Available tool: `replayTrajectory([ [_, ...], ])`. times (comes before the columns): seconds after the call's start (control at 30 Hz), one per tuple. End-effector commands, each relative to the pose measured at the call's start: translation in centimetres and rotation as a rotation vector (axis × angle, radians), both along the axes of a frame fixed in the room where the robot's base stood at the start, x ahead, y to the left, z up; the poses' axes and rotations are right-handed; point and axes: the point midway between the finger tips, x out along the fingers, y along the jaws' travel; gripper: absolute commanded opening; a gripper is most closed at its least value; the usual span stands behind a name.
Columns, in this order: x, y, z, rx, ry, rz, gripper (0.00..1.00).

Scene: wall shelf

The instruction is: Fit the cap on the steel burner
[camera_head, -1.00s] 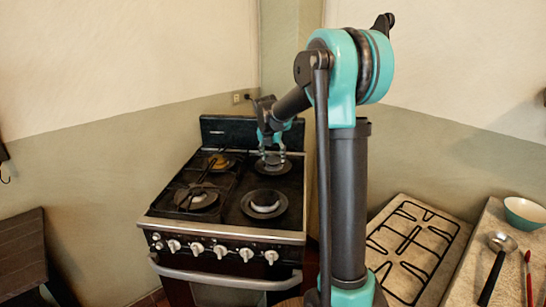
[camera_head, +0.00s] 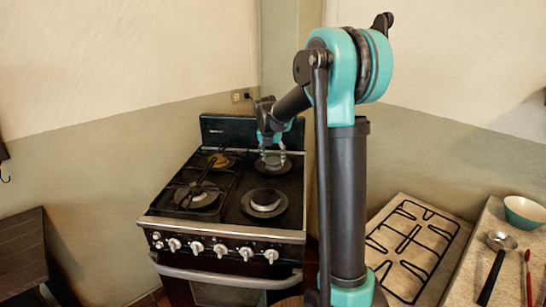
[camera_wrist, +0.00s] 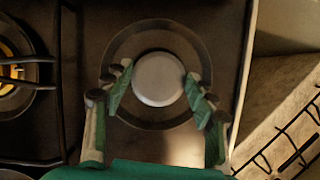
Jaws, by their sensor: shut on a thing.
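My gripper (camera_wrist: 160,93) is over the back right burner place of the stove, with its two fingers on either side of a round, pale grey cap (camera_wrist: 158,79) and shut on it. The cap looks level and centred within a dark ring (camera_wrist: 122,45) on the hob. It hides whatever lies right beneath it, so I cannot tell whether it touches the burner. In the head view my gripper (camera_head: 271,152) is at the back right of the hob, above the dark burner ring (camera_head: 272,169).
The stove (camera_head: 232,220) has a front right burner (camera_head: 265,203), a front left burner (camera_head: 196,197) and a brass-coloured back left burner (camera_head: 219,160). A black grate (camera_head: 411,240) lies on the right counter, near a bowl (camera_head: 526,212) and a ladle (camera_head: 495,260).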

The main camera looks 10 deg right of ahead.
Motion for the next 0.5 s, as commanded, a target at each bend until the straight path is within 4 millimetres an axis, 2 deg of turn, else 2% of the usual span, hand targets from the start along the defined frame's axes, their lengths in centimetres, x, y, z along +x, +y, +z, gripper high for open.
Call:
replayTrajectory([
  [0.37, -0.01, 0.0, -0.11, 0.0, 0.0, 0.0, 0.27],
  [0.4, -0.01, 0.0, -0.11, 0.0, 0.0, 0.0, 0.6],
  [0.5, -0.01, 0.0, -0.11, 0.0, 0.0, 0.0, 0.73],
])
